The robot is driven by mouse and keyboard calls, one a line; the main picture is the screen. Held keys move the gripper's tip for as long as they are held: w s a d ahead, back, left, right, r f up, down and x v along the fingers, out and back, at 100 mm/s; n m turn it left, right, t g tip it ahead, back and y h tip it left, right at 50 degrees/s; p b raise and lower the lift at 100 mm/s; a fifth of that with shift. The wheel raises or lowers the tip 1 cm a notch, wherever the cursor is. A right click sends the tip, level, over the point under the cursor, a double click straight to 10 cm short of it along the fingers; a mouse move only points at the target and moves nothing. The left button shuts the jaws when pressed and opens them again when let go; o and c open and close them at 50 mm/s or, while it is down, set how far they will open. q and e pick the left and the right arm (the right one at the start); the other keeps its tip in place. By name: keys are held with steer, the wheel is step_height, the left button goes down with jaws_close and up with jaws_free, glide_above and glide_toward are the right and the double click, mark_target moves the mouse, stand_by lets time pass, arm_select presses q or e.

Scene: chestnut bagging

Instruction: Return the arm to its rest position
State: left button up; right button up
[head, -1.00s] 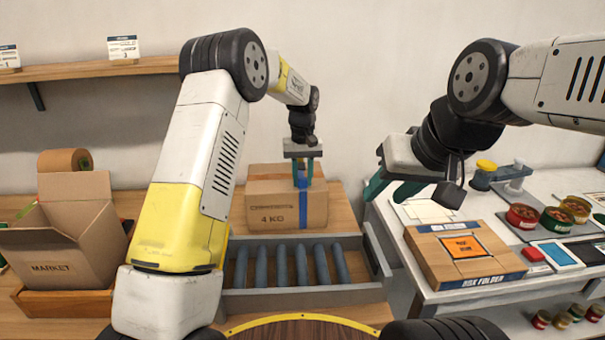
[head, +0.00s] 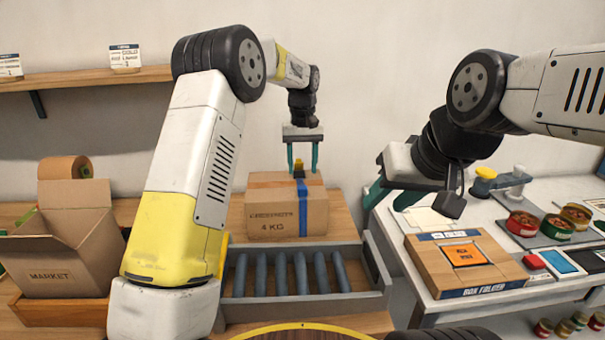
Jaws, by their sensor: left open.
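My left gripper (head: 302,168) is open, with its two teal fingers pointing down. It hangs just above the closed cardboard box marked 4 KG (head: 286,222). The box stands upright behind the roller tray (head: 303,302), with blue tape on its top and down its front edge. A small yellow and dark piece shows between the fingers at the box top; I cannot tell whether the fingers touch it. My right gripper (head: 390,200) is at the right, above the left edge of the white table. Its teal fingers look spread, with nothing seen between them.
An open MARKET box (head: 62,262) stands at the left, with a tape roll (head: 64,168) behind it. The white table (head: 425,291) at the right holds a box folder (head: 465,262) and several food tins. A wooden shelf (head: 90,76) runs along the wall.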

arm_select(q)
steer(key=shift+r, duration=0.3)
steer(key=shift+r, duration=0.1)
steer(key=s+a+r+t+h, duration=0.1)
steer(key=s+a+r+t, duration=0.1)
steer(key=s+a+r, duration=0.45)
steer(key=s+a+r+t+h, duration=0.1)
steer(key=s+a+r, duration=0.2)
steer(key=s+r, duration=0.5)
steer(key=s+a+f+t, duration=0.1)
steer(key=s+a+f, duration=0.1)
steer(key=s, duration=0.8)
steer(key=s+a+f+m+t, duration=0.1)
steer(key=s+a+f+t, duration=0.1)
steer(key=s, duration=0.8)
steer(key=shift+s+a+m, duration=0.15)
steer(key=shift+a+m, duration=0.15)
steer(key=shift+a, duration=0.05)
steer(key=shift+f, duration=0.1)
steer(key=shift+c, duration=0.2)
